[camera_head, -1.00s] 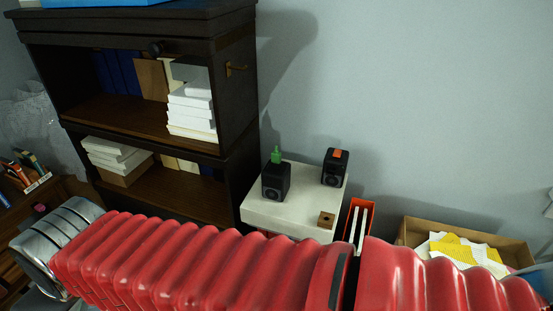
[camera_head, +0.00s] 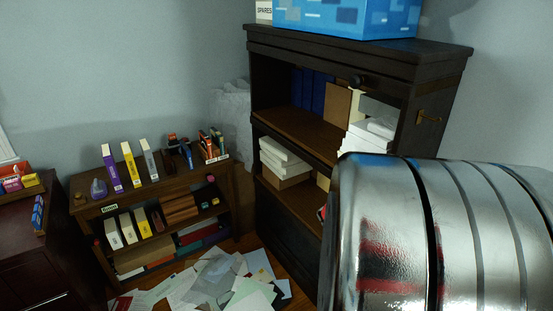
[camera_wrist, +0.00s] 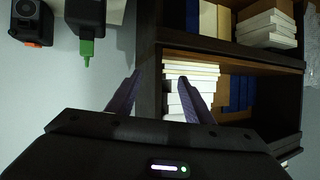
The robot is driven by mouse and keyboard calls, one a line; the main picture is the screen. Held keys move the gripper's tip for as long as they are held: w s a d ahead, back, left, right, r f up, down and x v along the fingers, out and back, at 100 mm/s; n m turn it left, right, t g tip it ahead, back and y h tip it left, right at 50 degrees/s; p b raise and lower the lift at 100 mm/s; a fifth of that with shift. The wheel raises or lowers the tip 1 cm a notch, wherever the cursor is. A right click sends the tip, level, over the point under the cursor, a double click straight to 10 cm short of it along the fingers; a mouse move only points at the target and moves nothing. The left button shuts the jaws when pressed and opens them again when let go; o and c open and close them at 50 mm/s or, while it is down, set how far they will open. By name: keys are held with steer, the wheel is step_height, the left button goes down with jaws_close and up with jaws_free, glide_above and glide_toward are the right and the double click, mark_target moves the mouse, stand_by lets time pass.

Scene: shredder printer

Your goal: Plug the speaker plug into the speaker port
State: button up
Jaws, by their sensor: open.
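In the wrist view, which is upside down, a black speaker (camera_wrist: 88,14) with a green plug-like piece (camera_wrist: 87,50) sticking out is at the upper left. A second black speaker (camera_wrist: 30,18) with an orange piece (camera_wrist: 32,44) is farther left. I cannot tell which piece is the speaker plug or where the speaker port is. My gripper (camera_wrist: 160,77) is open and empty, with its two purple-grey fingers spread in front of the shelf, right of the green piece and apart from it. The head view shows neither the speakers nor my gripper.
A dark bookcase (camera_head: 290,215) holds white stacks (camera_head: 285,155) and binders. A blue box (camera_head: 345,17) sits on top. A low shelf (camera_head: 160,190) with books stands left, and loose papers (camera_head: 225,283) cover the floor. My silver arm link hides the right foreground.

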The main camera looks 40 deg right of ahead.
steer(key=s+d+f+m+g, duration=0.1)
steer(key=s+d+g, duration=0.1)
steer(key=s, duration=0.4)
steer(key=s+d+f+m+g, duration=0.1)
steer(key=s+d+m+g, duration=0.1)
steer(key=s, duration=0.4)
steer(key=shift+s+d+f+g+h, duration=0.25)
steer(key=shift+d+g+h, duration=0.15)
steer(key=shift+d+g, duration=0.3)
steer(key=shift+a, duration=0.1)
steer(key=x, duration=0.8)
steer(key=shift+d, duration=0.3)
steer(key=shift+f, duration=0.15)
steer(key=shift+x, duration=2.6)
steer(key=shift+c, duration=0.6)
